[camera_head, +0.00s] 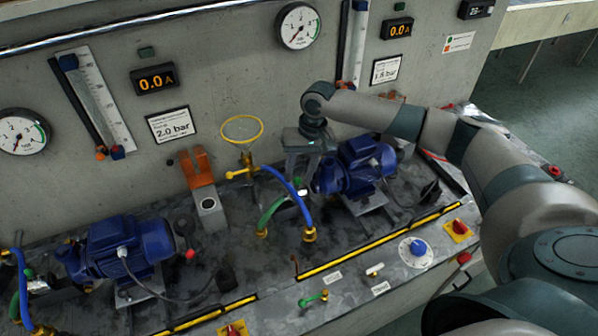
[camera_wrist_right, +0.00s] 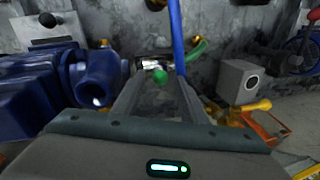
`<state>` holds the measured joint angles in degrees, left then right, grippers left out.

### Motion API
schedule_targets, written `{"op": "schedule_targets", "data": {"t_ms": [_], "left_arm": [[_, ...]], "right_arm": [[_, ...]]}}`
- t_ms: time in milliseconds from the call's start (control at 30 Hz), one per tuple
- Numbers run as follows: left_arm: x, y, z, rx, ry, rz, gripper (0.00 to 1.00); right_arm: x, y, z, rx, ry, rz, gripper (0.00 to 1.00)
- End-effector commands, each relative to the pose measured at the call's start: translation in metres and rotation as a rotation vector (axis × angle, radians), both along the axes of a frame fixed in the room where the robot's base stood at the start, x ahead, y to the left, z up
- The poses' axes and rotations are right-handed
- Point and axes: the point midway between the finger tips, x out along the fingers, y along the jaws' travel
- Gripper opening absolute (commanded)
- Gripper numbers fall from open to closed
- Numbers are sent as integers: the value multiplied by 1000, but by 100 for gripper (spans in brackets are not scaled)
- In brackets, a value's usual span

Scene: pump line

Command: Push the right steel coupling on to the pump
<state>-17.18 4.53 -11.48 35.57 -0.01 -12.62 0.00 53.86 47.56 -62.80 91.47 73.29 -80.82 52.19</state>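The right blue pump (camera_head: 352,167) stands on the bench, its round port facing left. It also shows at the left of the right wrist view (camera_wrist_right: 98,78). The right steel coupling (camera_wrist_right: 150,65) is a short bright piece with a green knob, beside the port; I cannot tell whether they touch. It is small and partly hidden in the head view. My right gripper (camera_wrist_right: 158,85) points down at the coupling, its fingers apart on either side of the view's middle. Whether they press on the coupling is unclear. My left gripper is out of view.
A blue hose (camera_head: 290,185) and a green hose (camera_head: 270,213) stand close left of the coupling. A yellow ring (camera_head: 242,129) and a grey block (camera_head: 210,210) are further left. The left pump (camera_head: 120,245) and a yellow-black strip (camera_head: 375,243) are also on the bench.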

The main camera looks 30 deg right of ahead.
Motion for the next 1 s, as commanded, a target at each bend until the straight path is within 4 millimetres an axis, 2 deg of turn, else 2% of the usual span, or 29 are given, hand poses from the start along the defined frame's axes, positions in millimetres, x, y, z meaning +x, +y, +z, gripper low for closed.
{"op": "schedule_targets", "data": {"t_ms": [200, 467, 600, 633, 833, 1000], "left_arm": [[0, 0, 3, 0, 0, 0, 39], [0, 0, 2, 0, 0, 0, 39], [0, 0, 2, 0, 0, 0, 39], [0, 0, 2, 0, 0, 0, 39], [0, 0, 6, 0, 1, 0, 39], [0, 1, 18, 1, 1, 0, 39]], "right_arm": [[0, 1, -10, 0, 0, 0, 39], [0, 2, -10, 0, 0, 0, 39], [0, 1, -10, 0, 0, 0, 5], [0, 2, -10, 0, 0, 0, 0], [0, -2, -8, 0, 0, -1, 0], [-1, -19, -7, 0, 1, -4, 0]]}}
